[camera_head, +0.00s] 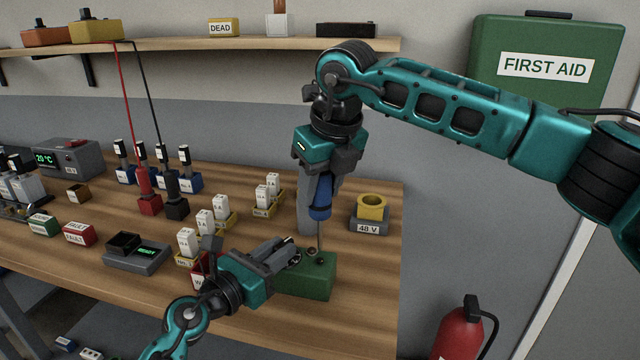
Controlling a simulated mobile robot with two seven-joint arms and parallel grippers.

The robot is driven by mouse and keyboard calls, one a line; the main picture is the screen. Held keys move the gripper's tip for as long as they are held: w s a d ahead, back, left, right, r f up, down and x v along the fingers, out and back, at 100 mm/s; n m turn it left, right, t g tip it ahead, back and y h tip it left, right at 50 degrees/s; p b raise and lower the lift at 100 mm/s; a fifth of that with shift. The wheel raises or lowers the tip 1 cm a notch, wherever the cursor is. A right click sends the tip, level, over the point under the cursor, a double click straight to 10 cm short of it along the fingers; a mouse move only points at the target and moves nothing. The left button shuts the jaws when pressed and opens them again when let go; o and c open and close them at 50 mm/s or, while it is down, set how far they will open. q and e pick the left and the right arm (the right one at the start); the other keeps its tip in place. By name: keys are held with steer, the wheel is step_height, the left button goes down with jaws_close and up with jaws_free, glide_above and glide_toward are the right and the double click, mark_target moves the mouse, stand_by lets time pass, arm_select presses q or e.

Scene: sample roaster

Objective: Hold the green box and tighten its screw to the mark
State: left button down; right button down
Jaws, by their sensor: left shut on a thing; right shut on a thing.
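The green box (318,284) sits on the wooden bench near its right front part. My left gripper (288,258) comes in from the left and is shut on the box, covering part of its left side. My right gripper (324,180) is above the box, pointing down and shut on a screwdriver with a blue handle (320,205). The screwdriver's thin shaft is close to upright and its tip meets the top of the box. The screw head and the mark are too small to make out at the tip.
A grey 48 V block (369,227) with a yellow ring stands right of the screwdriver. White fuses in yellow holders (221,218) stand to the left, and a red block (199,272) is close to my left gripper. The bench's right edge is near the box.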

steer(key=n, duration=0.3)
steer(key=shift+g+y, duration=0.4)
steer(key=n+g, duration=0.1)
steer(key=n, duration=0.4)
steer(key=shift+y, duration=0.4)
steer(key=n+g, duration=0.1)
steer(key=n, duration=0.2)
steer(key=n+g, duration=0.1)
steer(key=n, duration=0.2)
steer(key=shift+n, duration=0.4)
steer(key=shift+f, duration=1.1)
steer(key=shift+m, duration=0.3)
